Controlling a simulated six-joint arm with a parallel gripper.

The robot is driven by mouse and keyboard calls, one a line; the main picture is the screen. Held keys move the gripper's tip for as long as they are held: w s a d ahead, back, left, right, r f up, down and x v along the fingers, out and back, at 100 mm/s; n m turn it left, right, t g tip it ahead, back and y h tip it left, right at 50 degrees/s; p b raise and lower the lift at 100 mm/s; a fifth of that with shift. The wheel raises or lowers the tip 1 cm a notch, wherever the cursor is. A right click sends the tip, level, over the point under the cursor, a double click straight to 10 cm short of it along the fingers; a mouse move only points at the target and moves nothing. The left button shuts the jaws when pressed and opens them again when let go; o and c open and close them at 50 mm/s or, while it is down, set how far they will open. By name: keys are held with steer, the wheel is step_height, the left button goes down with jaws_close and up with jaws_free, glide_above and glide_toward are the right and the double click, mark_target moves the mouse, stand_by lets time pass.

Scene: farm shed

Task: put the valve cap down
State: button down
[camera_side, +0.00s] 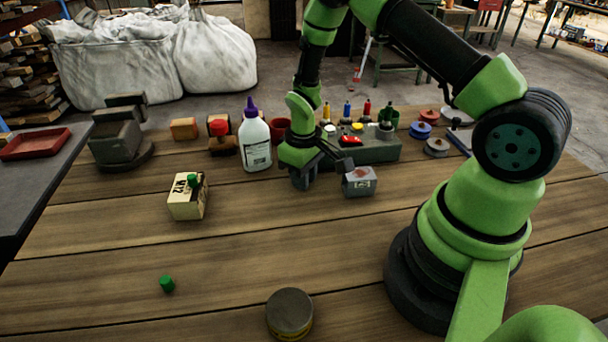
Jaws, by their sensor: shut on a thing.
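My gripper (336,163) is low over the back middle of the table, fingers shut and pointing right. The valve cap in its fingers is too small or hidden to make out. The fingertips are close to a grey block (361,187) marked with dark lettering, with a reddish patch on top; I cannot tell whether they touch it. A small green cap (167,285) lies alone at the front left. Another small green piece (193,180) is at the top of a cream box (187,202).
A white bottle with a purple top (254,140) stands left of my gripper. Behind is a grey-green rack (374,150) with coloured pieces. A round dark tin (289,313) stands at the front. A dark vise-like thing (121,138) is at left.

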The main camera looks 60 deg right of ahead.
steer(key=shift+f, duration=0.2)
steer(key=c, duration=1.1)
jaws_free()
steer(key=shift+r, duration=0.15)
steer(key=s+a+r+m+t, duration=0.1)
steer(key=s+a+r+t, duration=0.1)
steer(key=r, duration=1)
steer(key=s+a+r+m+t, duration=0.1)
steer(key=s+a+r, duration=0.1)
steer(key=r, duration=1)
steer(key=s+a+r+t, duration=0.1)
steer(key=s+r, duration=0.1)
steer(key=s, duration=0.1)
steer(key=s+a+r+m+t+y, duration=0.1)
steer(key=s+a+r, duration=0.1)
steer(key=s, duration=0.2)
steer(key=s+a+r+m+t, duration=0.1)
steer(key=s+a+r+t, duration=0.1)
steer(key=s, duration=0.2)
steer(key=shift+s+r+y, duration=0.2)
steer(key=shift+r+y, duration=0.1)
steer(key=shift+y, duration=0.1)
steer(key=shift+o, duration=0.7)
steer(key=shift+s+a, duration=0.1)
steer(key=shift+s, duration=0.2)
